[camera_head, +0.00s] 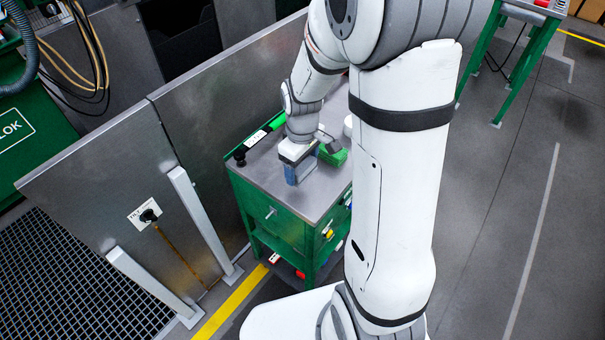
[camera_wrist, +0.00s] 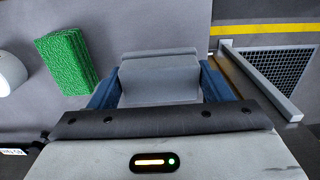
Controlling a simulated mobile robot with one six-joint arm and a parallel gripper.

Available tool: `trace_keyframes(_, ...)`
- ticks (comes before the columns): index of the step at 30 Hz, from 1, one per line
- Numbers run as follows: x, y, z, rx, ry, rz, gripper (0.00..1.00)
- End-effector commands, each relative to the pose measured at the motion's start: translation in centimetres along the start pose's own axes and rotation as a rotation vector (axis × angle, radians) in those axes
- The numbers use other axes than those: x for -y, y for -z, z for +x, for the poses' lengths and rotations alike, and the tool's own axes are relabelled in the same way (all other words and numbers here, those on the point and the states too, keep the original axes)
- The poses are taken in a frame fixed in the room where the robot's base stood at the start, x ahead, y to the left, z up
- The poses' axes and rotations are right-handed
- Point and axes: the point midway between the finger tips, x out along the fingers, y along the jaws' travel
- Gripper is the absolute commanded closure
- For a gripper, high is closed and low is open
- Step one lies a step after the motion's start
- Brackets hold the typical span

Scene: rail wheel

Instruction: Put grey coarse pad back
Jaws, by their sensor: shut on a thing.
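My gripper (camera_head: 298,172) is over the top of the green cabinet, near its front edge, pointing down. In the wrist view its blue fingers (camera_wrist: 160,84) are shut on the grey coarse pad (camera_wrist: 158,70), one on each side. The pad is a plain grey block. I cannot tell whether it touches the cabinet top or hangs just above it. In the head view the pad is hard to make out between the fingers. A green pad (camera_wrist: 69,62) lies on the cabinet top beside the gripper, and it also shows in the head view (camera_head: 334,156).
The cabinet (camera_head: 270,212) has a grey top and a drawer front. A white round thing (camera_wrist: 8,74) stands beyond the green pad. A black-ended tool with a green part (camera_head: 262,138) lies along the back edge. A metal panel (camera_head: 215,115) stands behind the cabinet.

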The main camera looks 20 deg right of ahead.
Motion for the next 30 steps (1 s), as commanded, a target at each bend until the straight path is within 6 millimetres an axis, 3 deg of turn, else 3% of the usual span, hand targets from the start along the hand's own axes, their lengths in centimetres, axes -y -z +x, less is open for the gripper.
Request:
trace_keyframes(10, 0.0, -0.1, 4.2, 0.001, 0.002, 0.001, 0.46)
trace_keyframes(21, -0.1, -0.1, 4.7, -0.001, 0.000, 0.002, 0.46)
trace_keyframes(22, -0.1, -0.1, 4.6, -0.001, 0.000, 0.002, 0.26)
trace_keyframes(30, -0.1, -0.1, 4.6, -0.001, 0.000, 0.003, 0.06)
